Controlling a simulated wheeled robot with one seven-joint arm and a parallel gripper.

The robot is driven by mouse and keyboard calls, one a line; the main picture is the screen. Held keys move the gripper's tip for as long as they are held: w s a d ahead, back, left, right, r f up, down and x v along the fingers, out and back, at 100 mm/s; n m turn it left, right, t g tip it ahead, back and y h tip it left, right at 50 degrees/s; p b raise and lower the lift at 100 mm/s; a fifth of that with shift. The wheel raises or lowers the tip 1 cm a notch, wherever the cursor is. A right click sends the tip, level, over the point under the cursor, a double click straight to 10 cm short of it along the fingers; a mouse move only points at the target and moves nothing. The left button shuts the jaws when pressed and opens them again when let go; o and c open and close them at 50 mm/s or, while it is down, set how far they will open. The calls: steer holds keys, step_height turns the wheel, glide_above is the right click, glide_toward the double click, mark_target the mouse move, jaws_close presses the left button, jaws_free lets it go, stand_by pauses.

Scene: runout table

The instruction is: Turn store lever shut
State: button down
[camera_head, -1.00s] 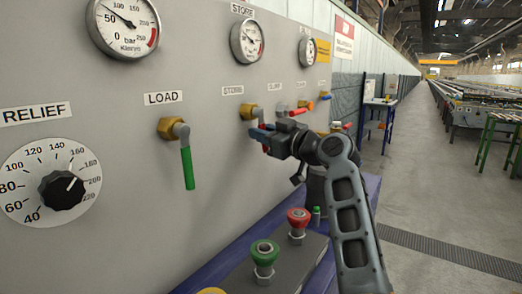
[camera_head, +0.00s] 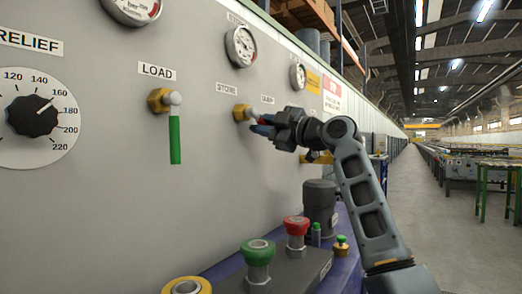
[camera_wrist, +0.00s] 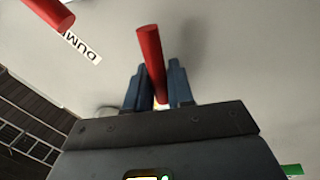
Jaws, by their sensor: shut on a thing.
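The store lever is a red handle on a brass valve (camera_head: 240,113) under the STORE label (camera_head: 227,88). In the head view only a little red shows at my gripper (camera_head: 262,127), which covers most of it. In the wrist view the red store lever (camera_wrist: 150,55) stands between the two blue fingers of my gripper (camera_wrist: 155,88), which is shut on it, and its free end sticks out past them. The lever seems to point sideways to the right from its valve; its exact angle is hidden.
The green LOAD lever (camera_head: 175,140) hangs straight down to the left. Another red lever (camera_wrist: 50,12) is beside the DUMP label (camera_wrist: 82,47) in the wrist view. Below are a green button (camera_head: 258,252), a red button (camera_head: 297,228) and a dark cylinder (camera_head: 320,205).

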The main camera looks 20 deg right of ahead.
steer(key=n+b, duration=0.1)
steer(key=n, duration=0.1)
steer(key=n+y+b, duration=0.1)
steer(key=shift+w+d+r+b, duration=0.15)
steer(key=shift+d+r+b, duration=0.1)
steer(key=shift+r+b, duration=0.1)
steer(key=shift+w+r+n+g+y+b, duration=0.1)
steer(key=shift+r+n+g+y+b, duration=0.3)
steer(key=shift+n, duration=0.9)
steer(key=shift+r+n+y+b, duration=0.1)
steer(key=shift+r+n+b, duration=0.5)
steer(key=shift+n, duration=0.7)
steer(key=c, duration=1.1)
jaws_free()
steer(key=v, duration=0.7)
steer(key=shift+s+d+p, duration=0.3)
steer(key=shift+p, duration=0.05)
